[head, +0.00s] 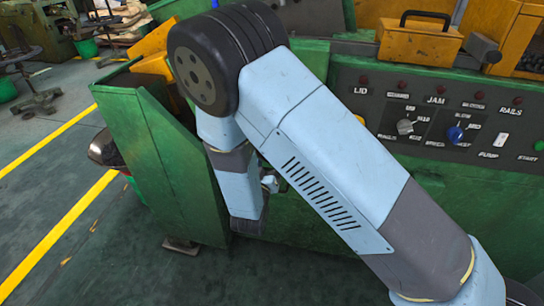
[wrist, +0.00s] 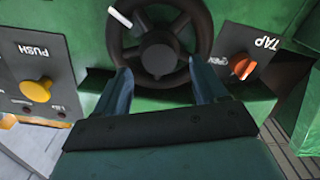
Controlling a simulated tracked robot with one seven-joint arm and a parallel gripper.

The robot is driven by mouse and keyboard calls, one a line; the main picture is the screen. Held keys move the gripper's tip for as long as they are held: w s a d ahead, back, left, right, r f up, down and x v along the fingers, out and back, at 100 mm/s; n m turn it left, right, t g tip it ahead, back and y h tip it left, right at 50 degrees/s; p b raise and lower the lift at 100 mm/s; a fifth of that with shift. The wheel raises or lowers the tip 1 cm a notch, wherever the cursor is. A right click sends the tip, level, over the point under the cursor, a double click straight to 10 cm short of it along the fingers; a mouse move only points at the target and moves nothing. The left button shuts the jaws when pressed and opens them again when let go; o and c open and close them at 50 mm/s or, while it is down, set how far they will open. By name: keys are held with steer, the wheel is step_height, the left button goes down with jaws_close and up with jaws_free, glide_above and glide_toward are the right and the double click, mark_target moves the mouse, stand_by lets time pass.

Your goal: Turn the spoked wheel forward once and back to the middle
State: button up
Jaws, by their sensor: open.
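The dark spoked wheel (wrist: 160,58) shows in the upper middle of the wrist view, with a round hub and a white mark or grip on its upper left rim. Its top edge is cut off by the frame. My gripper (wrist: 162,70) is open, its two blue-grey fingers apart and pointing at the wheel. One fingertip lies left of the hub and one right of it, over the lower part of the wheel. I cannot tell whether they touch the rim or spokes. No object is held.
In the wrist view a yellow push button (wrist: 37,90) is left of the wheel and an orange TAP knob (wrist: 243,66) right. In the head view a panel with a grey knob (head: 405,127) and a blue knob (head: 455,134) stands right of my arm. Open floor lies left.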

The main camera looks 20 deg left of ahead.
steer(key=shift+w+a, duration=0.15)
steer(key=shift+w, duration=2.1)
steer(key=shift+c, duration=0.4)
jaws_close()
